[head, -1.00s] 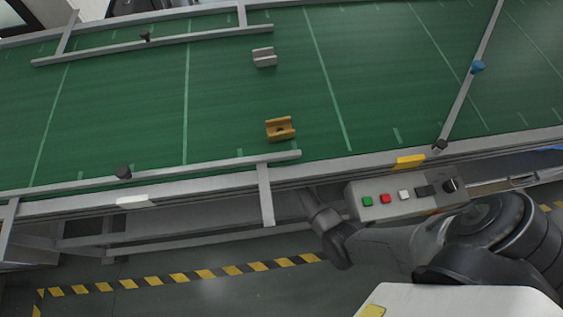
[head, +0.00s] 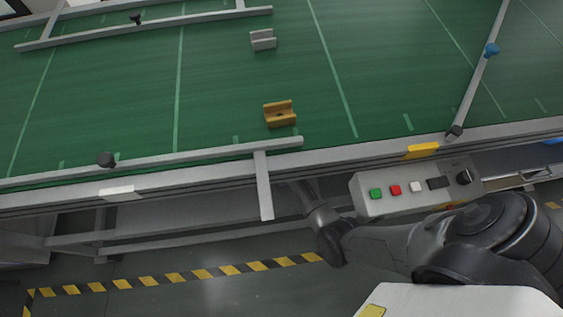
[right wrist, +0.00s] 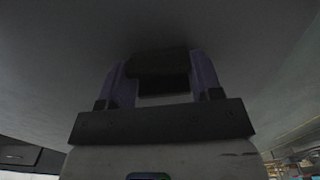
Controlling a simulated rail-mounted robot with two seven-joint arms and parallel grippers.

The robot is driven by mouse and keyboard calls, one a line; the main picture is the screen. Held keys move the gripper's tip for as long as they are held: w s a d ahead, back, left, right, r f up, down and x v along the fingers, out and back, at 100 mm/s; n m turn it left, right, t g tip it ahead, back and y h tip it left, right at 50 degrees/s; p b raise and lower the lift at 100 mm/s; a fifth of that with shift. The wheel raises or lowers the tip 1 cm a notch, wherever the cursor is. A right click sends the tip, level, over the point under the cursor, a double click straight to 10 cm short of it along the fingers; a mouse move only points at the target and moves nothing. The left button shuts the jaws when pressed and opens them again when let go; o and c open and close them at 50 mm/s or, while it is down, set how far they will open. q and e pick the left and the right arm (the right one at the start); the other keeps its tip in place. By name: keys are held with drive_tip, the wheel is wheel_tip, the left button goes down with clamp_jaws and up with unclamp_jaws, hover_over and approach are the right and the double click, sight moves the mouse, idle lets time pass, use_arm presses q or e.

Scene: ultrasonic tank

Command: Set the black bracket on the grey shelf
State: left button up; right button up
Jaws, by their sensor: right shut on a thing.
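In the right wrist view my right gripper (right wrist: 162,85) has its two purple-grey fingers shut on a dark block-like part, the black bracket (right wrist: 160,62). The bracket sits between the fingertips, and its details are lost in shadow. In the head view my right arm reaches in under the near edge of the conveyor, and its gripper and the bracket are hidden there. My left gripper is in neither view. I cannot make out the grey shelf for certain.
A brass-coloured bracket (head: 280,114) and a grey bracket (head: 263,40) stand on the green conveyor belt (head: 220,85). Grey guide rails (head: 200,155) line it. A control box (head: 415,190) with coloured buttons hangs at its near side, close to my right arm. Striped tape marks the floor.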

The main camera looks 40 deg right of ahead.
drive_tip(key=o, duration=0.6)
drive_tip(key=shift+f, duration=0.1)
drive_tip(key=o, duration=0.5)
drive_tip(key=shift+c, duration=0.2)
wheel_tip(320, 180, up, 4)
drive_tip(key=shift+r+p, duration=0.1)
drive_tip(key=shift+p, duration=0.95)
drive_tip(key=shift+r, duration=0.75)
